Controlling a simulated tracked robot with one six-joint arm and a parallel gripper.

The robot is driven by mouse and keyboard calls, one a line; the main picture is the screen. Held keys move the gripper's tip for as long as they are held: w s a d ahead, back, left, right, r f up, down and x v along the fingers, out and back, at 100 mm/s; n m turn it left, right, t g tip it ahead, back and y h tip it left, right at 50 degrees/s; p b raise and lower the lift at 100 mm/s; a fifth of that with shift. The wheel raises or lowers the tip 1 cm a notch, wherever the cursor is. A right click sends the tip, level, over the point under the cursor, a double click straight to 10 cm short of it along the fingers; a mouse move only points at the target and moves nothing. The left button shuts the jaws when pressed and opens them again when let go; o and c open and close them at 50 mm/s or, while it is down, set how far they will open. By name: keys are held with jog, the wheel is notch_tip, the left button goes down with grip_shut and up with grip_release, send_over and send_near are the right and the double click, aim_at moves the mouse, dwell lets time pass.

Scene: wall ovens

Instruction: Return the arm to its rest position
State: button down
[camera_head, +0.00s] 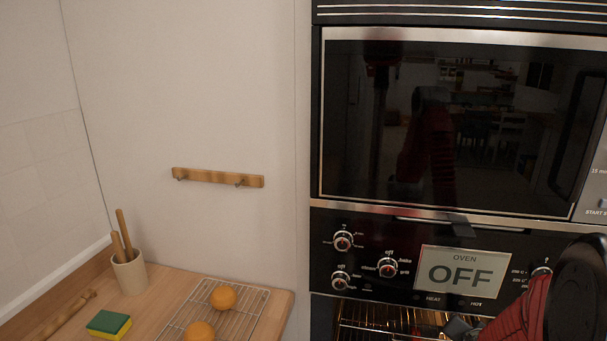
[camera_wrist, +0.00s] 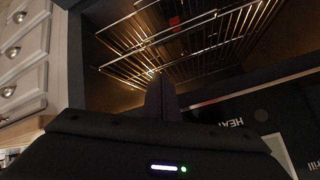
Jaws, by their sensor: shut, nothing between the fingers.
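My gripper (camera_wrist: 161,98) shows in the wrist view with its dark fingers together and nothing between them. It is in front of the lit oven cavity, with the wire racks (camera_wrist: 180,45) beyond the fingertips. In the head view my red and black arm (camera_head: 522,312) comes in at the lower right, in front of the oven's control panel. It covers part of the panel's right side and the cavity. My gripper is mostly hidden or cut off there.
The oven control panel (camera_head: 375,285) has several knobs and a sign (camera_head: 463,273) reading "OVEN OFF". A dark-glass microwave (camera_head: 440,120) is above. At left, a wooden counter holds a cooling rack (camera_head: 235,310) with oranges (camera_head: 223,298), a sponge (camera_head: 108,323) and a utensil cup (camera_head: 130,275).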

jog(key=s+a+r+n+g+y, duration=0.1)
jog(key=s+a+r+n, duration=0.3)
jog(key=s+a+r, duration=0.4)
jog(key=s+a+r+n+g+y, duration=0.2)
jog(key=s+a+r+n, duration=0.3)
jog(key=s+a+r, duration=0.4)
jog(key=s+a, duration=0.5)
jog(key=a, duration=0.2)
jog(key=shift+s+r, duration=0.15)
jog(key=shift+s, duration=0.05)
